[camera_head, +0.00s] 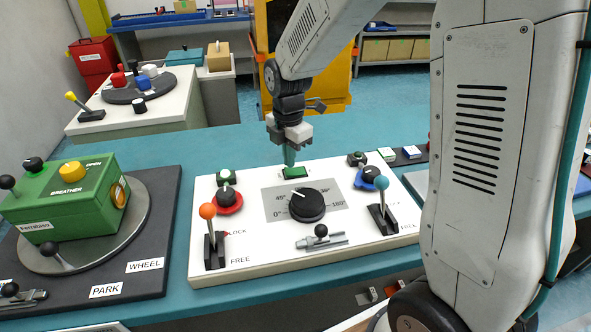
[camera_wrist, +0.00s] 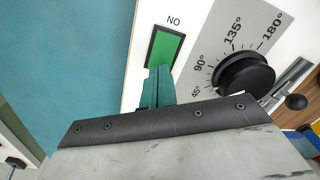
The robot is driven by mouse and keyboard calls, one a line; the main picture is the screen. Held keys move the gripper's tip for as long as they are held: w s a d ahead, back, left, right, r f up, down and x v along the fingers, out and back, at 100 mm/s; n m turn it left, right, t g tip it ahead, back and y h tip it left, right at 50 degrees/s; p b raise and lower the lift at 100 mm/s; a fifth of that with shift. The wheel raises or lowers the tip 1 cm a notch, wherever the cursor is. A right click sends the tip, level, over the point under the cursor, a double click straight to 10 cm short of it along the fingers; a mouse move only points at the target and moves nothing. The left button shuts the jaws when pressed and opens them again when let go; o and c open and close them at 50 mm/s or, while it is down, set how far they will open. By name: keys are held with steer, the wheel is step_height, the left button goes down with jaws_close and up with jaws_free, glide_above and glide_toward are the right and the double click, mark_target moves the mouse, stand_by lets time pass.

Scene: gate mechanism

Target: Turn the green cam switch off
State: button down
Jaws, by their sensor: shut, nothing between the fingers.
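A green rectangular switch (camera_head: 294,172) in a black frame sits at the back middle of the white panel (camera_head: 255,257). In the wrist view the same green switch (camera_wrist: 165,50) has the letters "NO" beside its end, as seen from this side. Its face looks flat. My gripper (camera_head: 289,158) points down just behind and above the green switch. In the wrist view its teal fingers (camera_wrist: 157,88) are shut and empty, close to the near end of the green face. I cannot tell whether they touch it.
A black dial (camera_head: 306,205) with an angle scale stands in front of the switch. Orange (camera_head: 208,212) and blue (camera_head: 382,184) levers rise at the panel's sides. Knobs on red (camera_head: 228,200) and blue (camera_head: 370,178) discs stand nearby. Teal bench (camera_head: 255,142) behind the panel is clear.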

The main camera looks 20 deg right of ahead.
mark_target(290, 172)
steer(key=shift+f, duration=0.9)
stand_by(0.5)
steer(key=shift+r, duration=3.5)
steer(key=shift+s+f+m, duration=0.1)
steer(key=shift+s+m, duration=0.2)
steer(key=shift+m, duration=0.8)
steer(key=s+d+r+m, duration=0.1)
steer(key=s+r+m, duration=0.2)
steer(key=s+m, duration=0.3)
steer(key=s+d+r+m+t, duration=0.1)
steer(key=s+r+m, duration=0.2)
steer(key=s+m, duration=0.4)
steer(key=s+d+r+m, duration=0.1)
steer(key=s+r+m, duration=0.2)
steer(key=s, duration=1.1)
steer(key=shift+s+r+m, duration=0.2)
steer(key=shift+r+m, duration=0.1)
steer(key=shift+m, duration=1.5)
